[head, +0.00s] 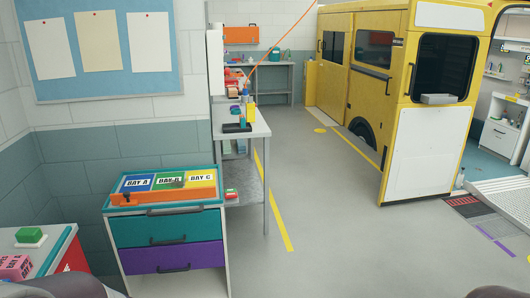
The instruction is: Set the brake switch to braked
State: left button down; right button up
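I cannot single out a brake switch for certain. A drawer cabinet (117,258) stands at the lower left with a teal drawer and a purple drawer, each with a dark handle. Its top carries blue, green and yellow panels lettered for bays, the yellow one (201,178) reading BAY C. An orange bar (165,198) runs along the front of that top, with a small dark part (127,198) at its left end. A small grey piece (178,183) partly covers the middle lettering. Neither of my grippers shows; only dark, rounded parts, probably mine, show at the bottom edge.
A cart with a green block (30,235) and a pink box (15,267) stands at the left edge. A workbench (262,127) with small items stands behind the cabinet. A yellow van (395,85) with an open door and ramp is at the right. The grey floor (350,235) between is clear.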

aim_at(230, 193)
jog(key=i, duration=2.65)
